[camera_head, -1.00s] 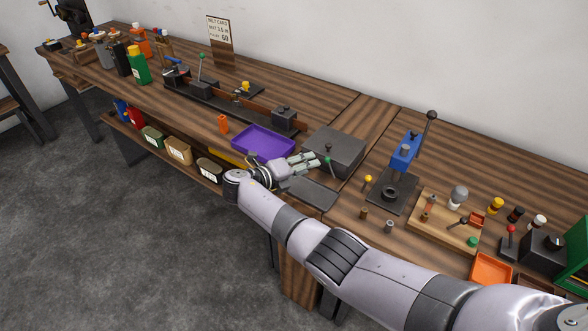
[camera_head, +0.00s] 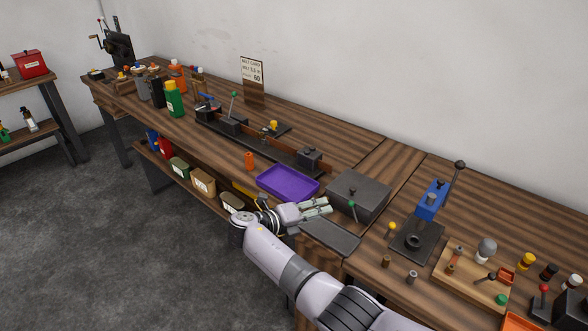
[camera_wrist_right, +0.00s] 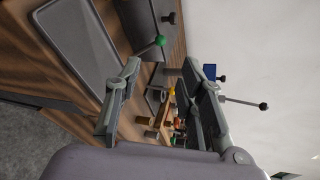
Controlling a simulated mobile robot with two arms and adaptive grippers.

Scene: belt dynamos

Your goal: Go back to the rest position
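My right arm reaches in from the lower right in the head view. Its right gripper (camera_head: 320,208) is over the bench near the front edge, just in front of the purple tray (camera_head: 287,183) and left of the dark grey box (camera_head: 358,194). In the right wrist view the gripper (camera_wrist_right: 160,98) has its two fingers well apart with nothing held between them. My left gripper is in no view.
A dark flat plate (camera_head: 330,236) lies beside the gripper. A blue lever press (camera_head: 432,200) and a wooden board (camera_head: 462,277) with small parts stand to the right. Open floor (camera_head: 110,250) lies left of the bench.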

